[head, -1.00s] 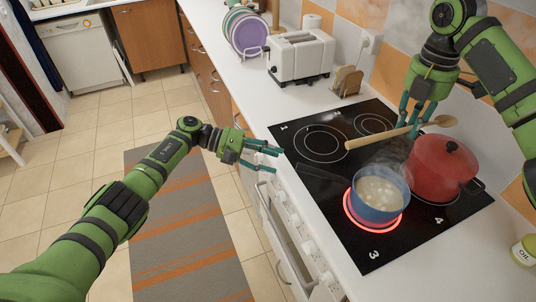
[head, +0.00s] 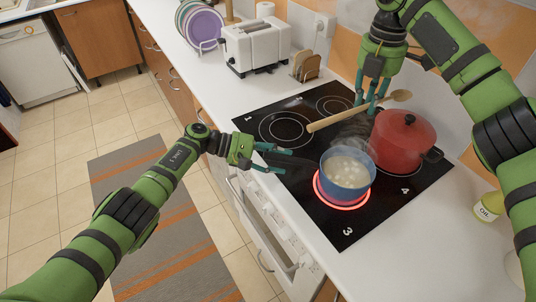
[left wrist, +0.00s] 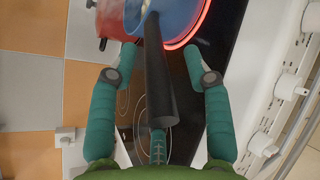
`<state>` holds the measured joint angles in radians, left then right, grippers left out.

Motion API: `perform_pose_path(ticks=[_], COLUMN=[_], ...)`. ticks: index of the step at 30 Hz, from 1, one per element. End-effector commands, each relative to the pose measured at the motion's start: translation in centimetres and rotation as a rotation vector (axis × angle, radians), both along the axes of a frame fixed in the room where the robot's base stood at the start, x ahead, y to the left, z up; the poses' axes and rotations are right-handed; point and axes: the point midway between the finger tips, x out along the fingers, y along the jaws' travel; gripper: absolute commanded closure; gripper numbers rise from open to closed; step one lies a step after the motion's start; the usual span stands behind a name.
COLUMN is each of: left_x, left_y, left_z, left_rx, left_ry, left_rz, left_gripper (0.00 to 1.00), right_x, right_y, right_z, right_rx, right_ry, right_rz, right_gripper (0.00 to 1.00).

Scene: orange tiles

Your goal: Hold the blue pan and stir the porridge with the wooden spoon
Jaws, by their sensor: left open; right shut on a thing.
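The blue pan (head: 347,178) with pale, lumpy porridge (head: 346,171) stands on the glowing front burner, marked 3. Steam rises from it. In the left wrist view the pan's black handle (left wrist: 158,75) runs between the fingers of my open left gripper (left wrist: 157,75), with a gap on each side. In the head view the left gripper (head: 281,158) is at the handle's end, over the hob's front edge. My right gripper (head: 369,104) is shut on the wooden spoon (head: 334,117) and holds it tilted above the hob, behind the pan. The spoon's bowl points right, near the red pot.
A red lidded pot (head: 402,142) stands close to the right of the pan. A toaster (head: 254,45), a wooden rack (head: 305,66) and stacked plates (head: 200,25) are at the back. An oil jar (head: 488,206) is at the right. The hob's left burners are clear.

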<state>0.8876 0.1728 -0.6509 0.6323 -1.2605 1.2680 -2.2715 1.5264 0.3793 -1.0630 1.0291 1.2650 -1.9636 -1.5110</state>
Motion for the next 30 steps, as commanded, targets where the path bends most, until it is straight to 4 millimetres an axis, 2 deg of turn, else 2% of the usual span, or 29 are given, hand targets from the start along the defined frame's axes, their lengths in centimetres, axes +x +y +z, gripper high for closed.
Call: perform_pose_path(ticks=[7, 8, 9, 11, 12, 30], left_x=[0.02, 0.02, 0.02, 0.01, 0.01, -0.15], left_y=[-0.08, -0.08, -0.08, -0.07, -0.07, 0.01], left_z=[-0.03, -0.03, -0.03, -0.04, -0.05, -0.4], left_rx=[0.001, 0.001, 0.001, 0.001, 0.001, 0.007], left_ry=[0.0, 0.0, 0.0, 0.0, 0.0, 0.004], left_rz=[0.001, 0.001, 0.001, 0.001, 0.001, -0.002], left_gripper=[0.51, 0.54, 0.71, 0.94, 1.0, 1.0], right_x=[0.0, 0.0, 0.0, 0.0, 0.0, 0.0], right_y=[0.01, 0.01, 0.01, 0.01, 0.01, 0.01], right_z=[0.02, 0.02, 0.02, 0.02, 0.02, -0.01], right_rx=[0.0, 0.0, 0.0, 0.0, 0.0, 0.0], right_ry=[0.0, 0.0, 0.0, 0.0, 0.0, 0.0], right_rz=[0.0, 0.0, 0.0, 0.0, 0.0, 0.0], right_gripper=[1.0, 1.0, 1.0, 1.0, 1.0, 1.0])
